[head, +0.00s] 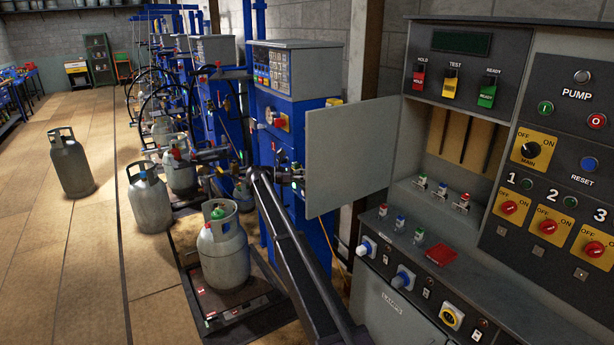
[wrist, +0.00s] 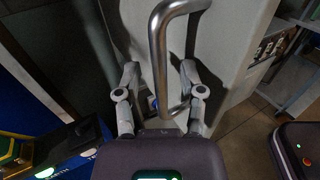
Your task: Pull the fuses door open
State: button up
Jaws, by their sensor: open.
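The fuses door (head: 350,152) is a flat light-grey panel at the right of the head view. It stands swung out from the grey cabinet, and the recess behind it is exposed. My gripper (head: 294,176) is at the door's left, free edge in the head view. In the wrist view the metal bar handle (wrist: 158,45) runs between the two fingers of my gripper (wrist: 160,82). The fingers are open, with gaps visible on both sides of the handle. The door face (wrist: 228,40) lies behind the handle. The head view hides the handle.
The control panel (head: 560,170) with switches and buttons is right of the recess. A shelf with small coloured connectors (head: 442,190) lies below it. A blue filling machine (head: 285,125) stands close behind my arm. A gas cylinder (head: 222,248) stands on a scale at the left.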

jog(key=s+a, duration=0.1)
jog(key=a, duration=1)
jog(key=shift+a, duration=0.4)
